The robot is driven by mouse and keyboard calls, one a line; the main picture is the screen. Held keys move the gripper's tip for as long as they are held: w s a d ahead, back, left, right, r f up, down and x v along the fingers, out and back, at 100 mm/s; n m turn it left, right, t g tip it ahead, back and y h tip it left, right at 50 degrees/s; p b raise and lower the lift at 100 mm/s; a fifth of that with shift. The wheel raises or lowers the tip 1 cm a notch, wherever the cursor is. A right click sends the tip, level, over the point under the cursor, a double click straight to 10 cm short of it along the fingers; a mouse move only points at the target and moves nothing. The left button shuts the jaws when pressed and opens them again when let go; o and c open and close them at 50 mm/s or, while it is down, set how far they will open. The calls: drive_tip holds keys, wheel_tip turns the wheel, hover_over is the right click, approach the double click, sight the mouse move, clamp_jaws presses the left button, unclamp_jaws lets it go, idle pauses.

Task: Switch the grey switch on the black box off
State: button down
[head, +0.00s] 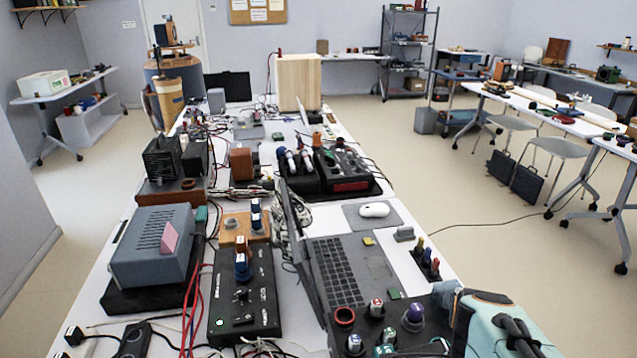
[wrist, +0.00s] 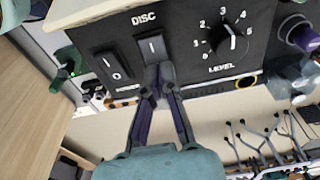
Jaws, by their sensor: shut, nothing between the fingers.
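The black box (wrist: 185,70) fills the upper part of the wrist view, with its panel facing my gripper. The grey switch (wrist: 152,47) sits on it under the label DISC. My gripper (wrist: 158,76) is shut and empty, its fingertips at the lower edge of the grey switch and covering part of it. I cannot tell whether they touch it or which way it is tipped. In the head view, my arm's end (head: 490,318) is at the lower right, beside a black box with several knobs (head: 404,309); the fingertips are hidden there.
A black rocker switch (wrist: 113,66) marked I and O is left of the grey one. A LEVEL knob (wrist: 232,43) is to its right. An open laptop (head: 345,270) and a white mouse (head: 374,210) lie farther back on the crowded table.

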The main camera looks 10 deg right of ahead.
drive_tip(key=shift+f, duration=0.15)
drive_tip(key=shift+d+f+y, duration=0.1)
drive_tip(key=shift+f+y, duration=0.1)
drive_tip(key=shift+y, duration=0.1)
drive_tip(key=shift+a, duration=0.2)
drive_tip(key=shift+a+r, duration=0.2)
drive_tip(key=shift+a, duration=0.45)
drive_tip(key=shift+r, duration=0.1)
wheel_tip(320, 180, up, 14)
drive_tip(key=a, duration=0.2)
drive_tip(key=shift+d, duration=0.15)
idle(0.4)
